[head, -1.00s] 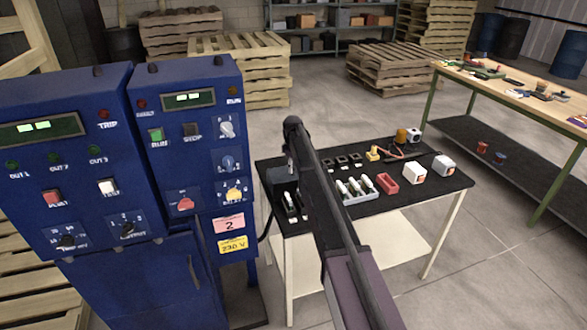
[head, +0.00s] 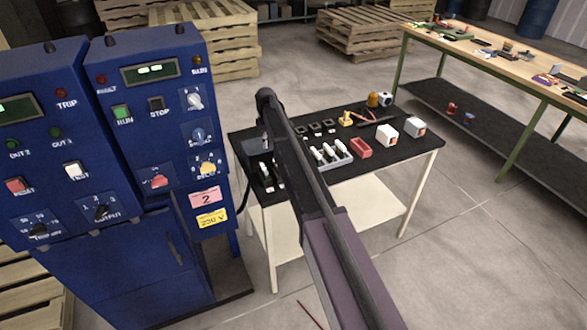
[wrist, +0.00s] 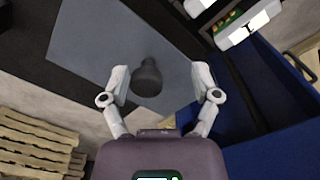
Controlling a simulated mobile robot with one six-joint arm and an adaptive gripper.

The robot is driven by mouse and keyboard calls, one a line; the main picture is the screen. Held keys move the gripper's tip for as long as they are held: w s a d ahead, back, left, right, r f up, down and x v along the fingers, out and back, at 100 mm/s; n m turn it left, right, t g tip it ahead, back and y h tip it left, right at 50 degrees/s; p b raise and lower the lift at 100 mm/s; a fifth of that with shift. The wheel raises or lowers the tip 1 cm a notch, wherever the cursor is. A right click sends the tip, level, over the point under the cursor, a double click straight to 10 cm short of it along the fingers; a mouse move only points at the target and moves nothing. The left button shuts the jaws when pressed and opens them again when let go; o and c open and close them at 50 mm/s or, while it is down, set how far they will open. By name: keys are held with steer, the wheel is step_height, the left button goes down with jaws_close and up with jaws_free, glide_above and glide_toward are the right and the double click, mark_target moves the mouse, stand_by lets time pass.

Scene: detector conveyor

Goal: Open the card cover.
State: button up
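In the wrist view a flat grey plate (wrist: 95,50) with a round dark knob (wrist: 148,78) fills the upper middle; it looks like the card cover, and no gap at its edges can be made out. My gripper (wrist: 162,78) is open, one pale finger on each side of the knob. The knob appears nearer the left finger; I see no clear contact and cannot judge the height between them. At the upper right of the wrist view is a pale unit with a small green card (wrist: 228,20). In the head view my arm hides the gripper and knob.
The black-topped table (head: 415,150) holds a grey tray (head: 335,163), a red bin (head: 361,148) and white boxes (head: 387,136). The blue cabinet (head: 150,85) stands close on the left. A wooden workbench (head: 500,60) is at right, with open floor between.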

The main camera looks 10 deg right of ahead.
steer(key=s, duration=0.3)
steer(key=s+d, duration=0.1)
steer(key=s, duration=0.2)
steer(key=s+d, duration=0.1)
steer(key=s, duration=0.2)
steer(key=shift+s+d, duration=0.1)
steer(key=shift+s, duration=0.25)
steer(key=shift+w+r+p, duration=0.25)
steer(key=shift+r+p, duration=0.45)
step_height(320, 180, up, 13)
steer(key=p, duration=1.3)
steer(key=s+d+f+m+b, duration=0.1)
steer(key=s+f+m+b, duration=0.2)
steer(key=s, duration=0.5)
steer(key=s+d+f+m+b, duration=0.2)
steer(key=s+f+b, duration=0.3)
steer(key=s, duration=0.4)
steer(key=shift+d+f+m, duration=0.15)
steer(key=shift+f+m, duration=0.05)
steer(key=shift+m, duration=0.3)
steer(key=shift+w, duration=0.1)
steer(key=s+d+m, duration=0.2)
steer(key=s+m, duration=0.3)
steer(key=s, duration=1.1)
steer(key=shift+s+m, duration=0.2)
steer(key=shift+m, duration=0.2)
